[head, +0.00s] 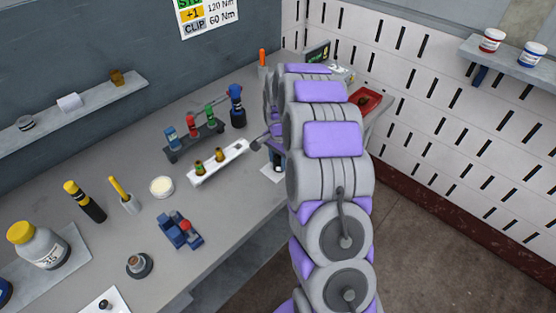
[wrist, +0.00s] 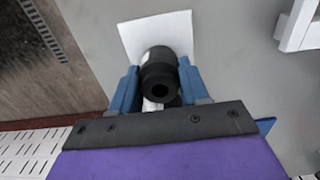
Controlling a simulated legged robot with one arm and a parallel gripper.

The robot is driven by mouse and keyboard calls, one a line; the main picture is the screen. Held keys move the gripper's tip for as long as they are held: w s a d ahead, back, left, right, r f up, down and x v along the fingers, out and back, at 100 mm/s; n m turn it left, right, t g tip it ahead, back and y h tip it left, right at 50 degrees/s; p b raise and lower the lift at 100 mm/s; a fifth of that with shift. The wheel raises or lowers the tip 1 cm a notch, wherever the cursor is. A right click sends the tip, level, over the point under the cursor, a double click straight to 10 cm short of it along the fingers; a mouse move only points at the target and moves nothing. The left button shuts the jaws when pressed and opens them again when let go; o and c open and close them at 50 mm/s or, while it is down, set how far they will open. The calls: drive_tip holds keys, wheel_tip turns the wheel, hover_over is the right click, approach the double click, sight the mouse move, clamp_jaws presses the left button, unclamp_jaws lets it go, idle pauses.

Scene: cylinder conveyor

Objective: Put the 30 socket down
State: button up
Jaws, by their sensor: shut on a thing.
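The socket (wrist: 158,72) is a short black cylinder with a dark round hole and a pale mark on its side. My gripper (wrist: 157,82) has blue fingers, shut on the socket from both sides. The socket is over or on a white square sheet (wrist: 150,27) on the grey bench; I cannot tell if it touches. In the head view my arm covers much of this spot. The white sheet (head: 266,176) and part of my gripper (head: 276,160) show at the bench's front edge. The number on the socket cannot be read.
A white rack (head: 232,154) with small yellow-green pieces stands left of my gripper. Behind it is a dark rack (head: 208,139) with coloured-top tools and a dark blue tool (head: 237,106). A red tray (head: 368,101) is beyond my arm. The bench's front edge is close.

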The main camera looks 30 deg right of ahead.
drive_tip(key=o, duration=1)
drive_tip(key=shift+o, duration=0.7)
drive_tip(key=shift+a, duration=0.2)
drive_tip(key=shift+o, duration=0.4)
drive_tip(key=shift+a+r, duration=0.1)
drive_tip(key=shift+a, duration=0.5)
drive_tip(key=shift+d+r, duration=0.25)
drive_tip(key=shift+d, duration=0.05)
drive_tip(key=r, duration=0.1)
drive_tip(key=d+r+p, duration=0.1)
drive_tip(key=r, duration=0.1)
wheel_tip(320, 180, up, 8)
drive_tip(key=a+p, duration=0.1)
drive_tip(key=p, duration=0.1)
drive_tip(key=s+a+r+n, duration=0.4)
drive_tip(key=s+a+r, duration=0.2)
drive_tip(key=s, duration=0.2)
drive_tip(key=s+a+n, duration=0.3)
drive_tip(key=s, duration=0.7)
drive_tip(key=s+a+r+n+g, duration=0.1)
drive_tip(key=s+a+n, duration=0.2)
drive_tip(key=s, duration=0.8)
drive_tip(key=s+a+r+n, duration=0.1)
drive_tip(key=s+a+n, duration=0.2)
drive_tip(key=s, duration=0.7)
drive_tip(key=shift+s+a+n+g, duration=0.2)
drive_tip(key=shift+s+n+g, duration=0.1)
drive_tip(key=shift+n+g, duration=0.15)
